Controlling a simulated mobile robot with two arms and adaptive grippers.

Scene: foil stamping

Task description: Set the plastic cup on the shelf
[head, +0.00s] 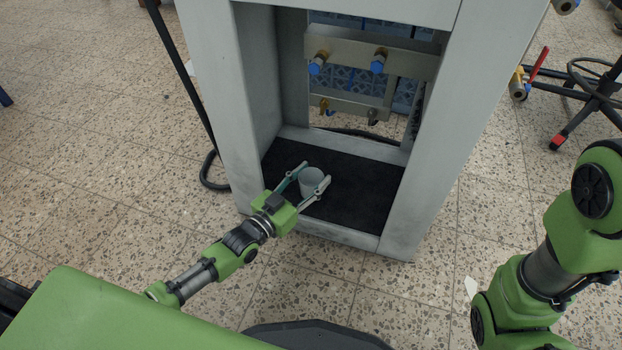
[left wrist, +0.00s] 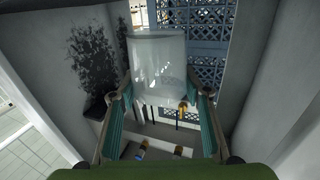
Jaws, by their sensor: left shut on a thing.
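The plastic cup (head: 312,182) is a pale, translucent cup. My left gripper (head: 312,181) is shut on it, with one finger on each side, inside the opening of the grey frame. The cup also shows in the left wrist view (left wrist: 158,68), between the two fingers of my left gripper (left wrist: 158,95). The shelf appears to be the black-floored bottom (head: 355,200) of the grey frame, below and around the cup. I cannot tell whether the cup touches it. My right arm shows at the right, but its gripper is out of view.
The grey frame's side posts (head: 435,130) stand on both sides of the opening, with a low front edge. Metal bars with blue-capped fittings (head: 378,62) cross the back above. A black cable (head: 212,170) runs down at left. Black wheeled stand legs (head: 590,100) are at right.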

